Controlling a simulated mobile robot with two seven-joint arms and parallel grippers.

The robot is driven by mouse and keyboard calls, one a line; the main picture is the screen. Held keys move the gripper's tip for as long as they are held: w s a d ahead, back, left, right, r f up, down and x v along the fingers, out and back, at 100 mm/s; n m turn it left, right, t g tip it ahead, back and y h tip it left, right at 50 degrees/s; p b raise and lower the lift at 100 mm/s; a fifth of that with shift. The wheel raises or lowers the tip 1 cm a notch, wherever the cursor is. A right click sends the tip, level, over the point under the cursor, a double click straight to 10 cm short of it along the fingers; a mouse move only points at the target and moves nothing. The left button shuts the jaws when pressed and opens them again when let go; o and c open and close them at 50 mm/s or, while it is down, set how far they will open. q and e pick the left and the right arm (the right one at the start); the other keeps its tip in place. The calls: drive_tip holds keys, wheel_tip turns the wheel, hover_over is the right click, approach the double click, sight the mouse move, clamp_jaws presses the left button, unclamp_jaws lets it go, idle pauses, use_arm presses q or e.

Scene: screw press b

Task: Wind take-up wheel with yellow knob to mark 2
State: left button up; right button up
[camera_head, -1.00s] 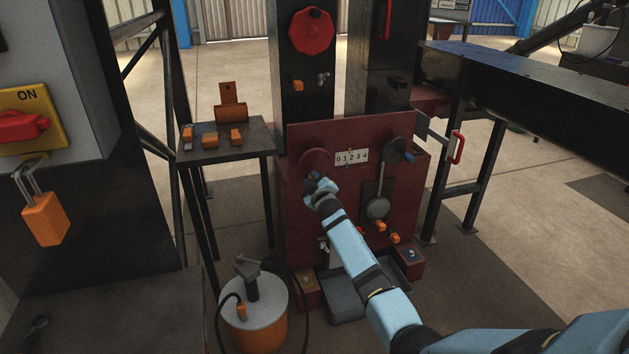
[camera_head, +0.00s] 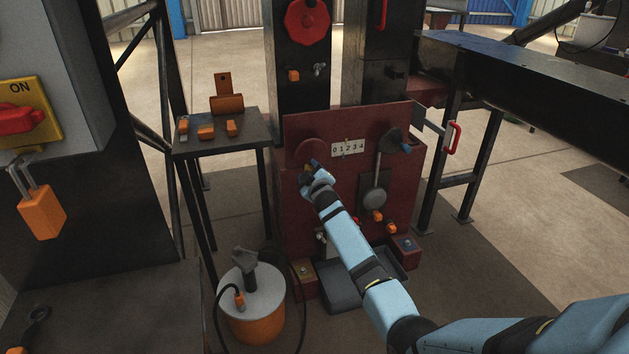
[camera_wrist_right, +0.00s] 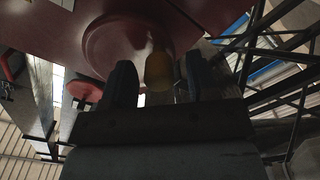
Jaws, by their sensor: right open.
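The take-up wheel (camera_head: 311,151) is a dark red disc on the front of the red press base; it also shows in the right wrist view (camera_wrist_right: 105,45). Its yellow knob (camera_wrist_right: 158,70) stands between the two fingers of my right gripper (camera_wrist_right: 160,82), which is open with gaps on both sides of the knob. In the head view my right gripper (camera_head: 310,172) is at the wheel's lower edge and partly hides the knob. The white scale plate (camera_head: 348,148) with marks 0 to 4 is right of the wheel; its pointer's reading is too small to tell. My left gripper is not in view.
A grey lever (camera_head: 378,175) with a round end hangs right of the scale. A red-handled bracket (camera_head: 453,137) sticks out further right. A small table (camera_head: 240,138) with orange blocks is on the left. An orange drum (camera_head: 252,300) and grey tray (camera_head: 345,290) are below.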

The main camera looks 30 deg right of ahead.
use_arm(q)
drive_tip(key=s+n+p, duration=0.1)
drive_tip(key=p, duration=0.1)
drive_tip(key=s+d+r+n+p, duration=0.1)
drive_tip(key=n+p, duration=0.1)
drive_tip(key=p, duration=0.1)
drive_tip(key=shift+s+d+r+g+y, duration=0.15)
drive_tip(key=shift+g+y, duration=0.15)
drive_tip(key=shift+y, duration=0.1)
use_arm(e)
drive_tip(key=v, duration=1.3)
drive_tip(key=shift+s+a, duration=0.15)
drive_tip(key=shift+s, duration=0.05)
drive_tip(key=shift+r, duration=0.1)
